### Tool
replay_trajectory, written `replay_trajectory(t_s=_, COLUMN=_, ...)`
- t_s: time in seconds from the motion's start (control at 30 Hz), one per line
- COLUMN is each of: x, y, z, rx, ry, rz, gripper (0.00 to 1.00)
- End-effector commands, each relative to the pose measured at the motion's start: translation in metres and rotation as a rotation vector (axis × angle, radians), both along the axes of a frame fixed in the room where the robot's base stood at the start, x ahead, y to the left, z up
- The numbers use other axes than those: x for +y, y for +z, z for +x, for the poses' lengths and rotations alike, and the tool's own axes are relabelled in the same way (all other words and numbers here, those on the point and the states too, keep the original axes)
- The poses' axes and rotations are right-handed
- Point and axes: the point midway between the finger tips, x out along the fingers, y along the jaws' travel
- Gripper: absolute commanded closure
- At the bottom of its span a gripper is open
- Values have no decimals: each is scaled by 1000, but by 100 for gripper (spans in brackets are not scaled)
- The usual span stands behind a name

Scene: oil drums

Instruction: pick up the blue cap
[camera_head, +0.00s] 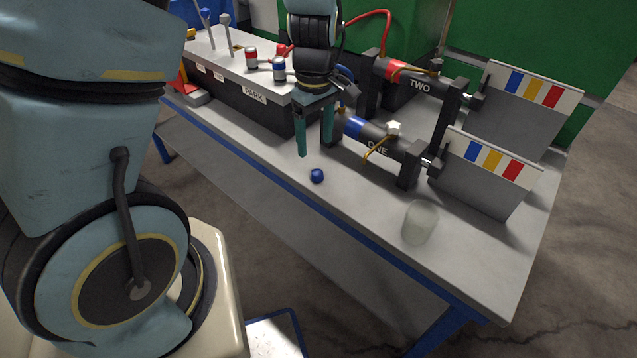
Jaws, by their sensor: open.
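The blue cap (317,176) is a small round piece lying on the grey table top near its front edge, in the middle of the head view. My gripper (315,148) points down with its two teal fingers apart and nothing between them. Its fingertips are just above and behind the cap in the picture, apart from it as far as I can tell. The exact height of the fingertips over the table is hard to judge.
Cylinder ONE (368,138) stands close to the right of my gripper, cylinder TWO (412,82) behind it. A control box marked PARK (252,96) is at the left. A translucent cup (420,222) stands at the right front. The table front between cap and cup is clear.

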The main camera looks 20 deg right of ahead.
Motion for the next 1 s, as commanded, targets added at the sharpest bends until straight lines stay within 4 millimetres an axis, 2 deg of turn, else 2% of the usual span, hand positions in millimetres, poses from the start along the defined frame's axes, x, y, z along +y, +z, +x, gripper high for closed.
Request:
replay_trajectory(t_s=0.03, x=2, y=-10, z=-1, rx=5, ry=0, rz=4, gripper=25)
replay_trajectory(t_s=0.2, x=1, y=-33, z=0, rx=3, ry=1, rz=3, gripper=25)
replay_trajectory(t_s=0.47, x=0, y=-50, z=0, rx=3, ry=-2, rz=2, gripper=25)
replay_trajectory(t_s=0.7, x=-3, y=-82, z=1, rx=3, ry=-1, rz=3, gripper=25)
replay_trajectory(t_s=0.83, x=-3, y=-90, z=1, rx=2, ry=-1, rz=0, gripper=25)
replay_trajectory(t_s=1.0, x=-4, y=-92, z=2, rx=1, ry=-2, rz=0, gripper=25)
